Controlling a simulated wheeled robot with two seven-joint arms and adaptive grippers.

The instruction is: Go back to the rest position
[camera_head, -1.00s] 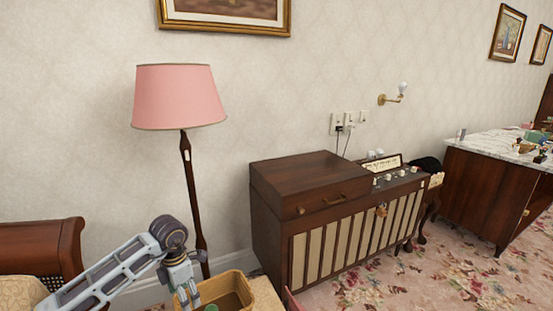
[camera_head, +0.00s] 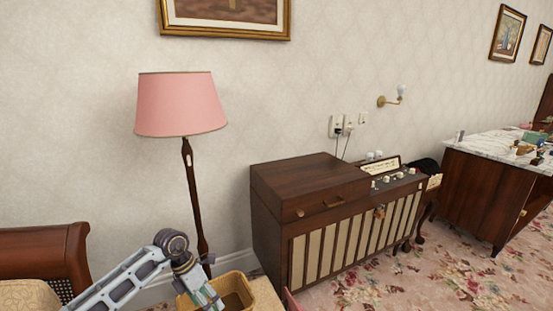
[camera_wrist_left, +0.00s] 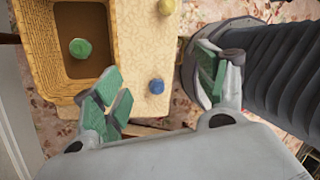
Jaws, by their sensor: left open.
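My left gripper (camera_head: 209,300) is at the bottom of the head view, beside and partly in front of the tan basket (camera_head: 246,289). The left wrist view shows its green-padded fingers (camera_wrist_left: 157,88) spread apart with nothing held between them. The basket (camera_wrist_left: 40,62) has a brown inside, and a green ball (camera_wrist_left: 80,48) lies in it. A blue ball (camera_wrist_left: 156,86) and a yellow ball (camera_wrist_left: 166,7) lie outside the basket on a pale yellow surface. My right gripper is in neither view.
A pink floor lamp (camera_head: 181,104) stands behind my left arm. A wooden chair or bench (camera_head: 45,243) is at the left. A dark wooden cabinet (camera_head: 308,187) stands right of the basket. Flowered carpet (camera_head: 455,278) lies open at the lower right.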

